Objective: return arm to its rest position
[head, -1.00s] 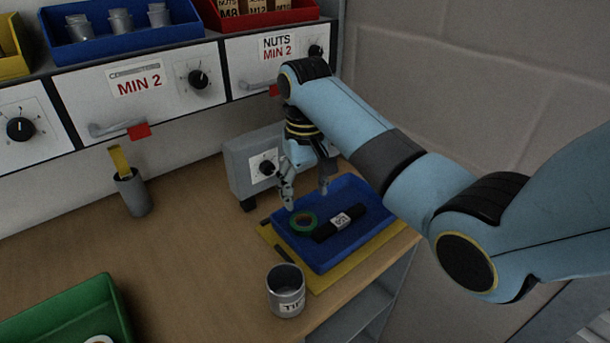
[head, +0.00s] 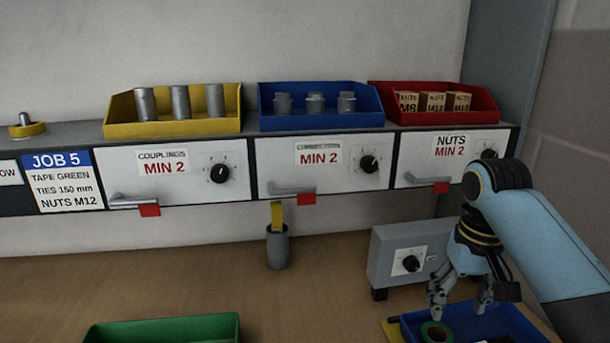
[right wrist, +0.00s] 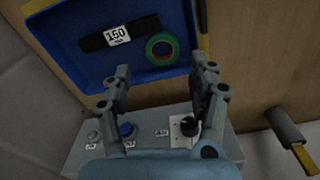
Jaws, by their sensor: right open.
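My right gripper (head: 462,298) is open and empty. It hangs above the blue tray (head: 518,326) at the lower right of the head view. A roll of green tape (head: 436,333) lies in the tray below the fingers, apart from them. In the right wrist view the open fingers (right wrist: 160,82) show with the green tape roll (right wrist: 162,48) and a black bundle labelled 150 (right wrist: 100,40) beyond them in the blue tray (right wrist: 75,70). My left gripper is not in view.
A grey box with a dial (head: 395,255) stands behind the gripper. A grey cup with a yellow strip (head: 277,247) stands on the bench (head: 190,275). A green bin (head: 165,330) is at the front. Above are drawers (head: 320,165) and yellow, blue and red bins.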

